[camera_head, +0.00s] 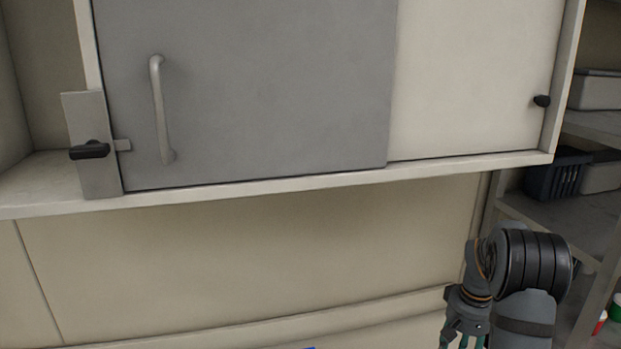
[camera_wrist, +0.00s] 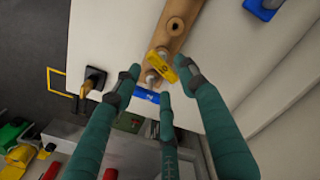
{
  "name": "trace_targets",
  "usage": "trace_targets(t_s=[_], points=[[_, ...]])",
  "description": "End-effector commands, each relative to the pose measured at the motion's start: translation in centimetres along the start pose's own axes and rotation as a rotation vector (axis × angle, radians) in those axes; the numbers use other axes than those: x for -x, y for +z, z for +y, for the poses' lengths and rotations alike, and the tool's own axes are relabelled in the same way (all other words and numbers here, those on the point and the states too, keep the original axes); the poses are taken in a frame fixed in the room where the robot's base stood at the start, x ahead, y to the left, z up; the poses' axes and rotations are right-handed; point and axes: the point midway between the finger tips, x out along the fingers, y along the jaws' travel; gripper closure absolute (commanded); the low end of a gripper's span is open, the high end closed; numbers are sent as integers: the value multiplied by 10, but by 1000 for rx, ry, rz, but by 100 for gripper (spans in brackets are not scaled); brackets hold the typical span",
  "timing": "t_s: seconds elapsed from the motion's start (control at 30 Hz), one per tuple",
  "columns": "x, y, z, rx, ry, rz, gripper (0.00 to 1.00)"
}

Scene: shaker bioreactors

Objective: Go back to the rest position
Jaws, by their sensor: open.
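My gripper (camera_head: 464,335) shows at the lower right of the head view, below the wall cabinet, with its fingers cut off by the bottom edge. In the wrist view its teal fingers (camera_wrist: 160,90) are spread apart with nothing held between them. Beyond them is a wooden strip (camera_wrist: 184,17) with round metal fittings on a pale surface. A yellow tag (camera_wrist: 162,66) and a blue tag (camera_wrist: 146,96) show near the fingertips. I cannot tell how far the fingers are from them.
A grey cabinet door (camera_head: 260,90) with a handle (camera_head: 158,110) hangs above. Shelves with a dark basket (camera_head: 556,174) stand at right, near my arm. The wrist view shows a black knob (camera_wrist: 94,77), a blue object (camera_wrist: 263,8) and several coloured items (camera_wrist: 20,155) lower left.

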Motion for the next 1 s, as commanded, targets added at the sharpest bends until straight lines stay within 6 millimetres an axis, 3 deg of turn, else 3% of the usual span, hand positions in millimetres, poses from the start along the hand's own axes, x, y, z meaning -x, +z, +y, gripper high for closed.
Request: trace_targets(t_s=[0.2, 0.3, 0.53, 1.0], points=[[-50, 2, 0, -1, -1, -6, 58], [-21, -1, 0, -2, 0, 3, 58], [8, -1, 0, -1, 1, 3, 58], [13, -1, 0, -2, 0, 1, 58]])
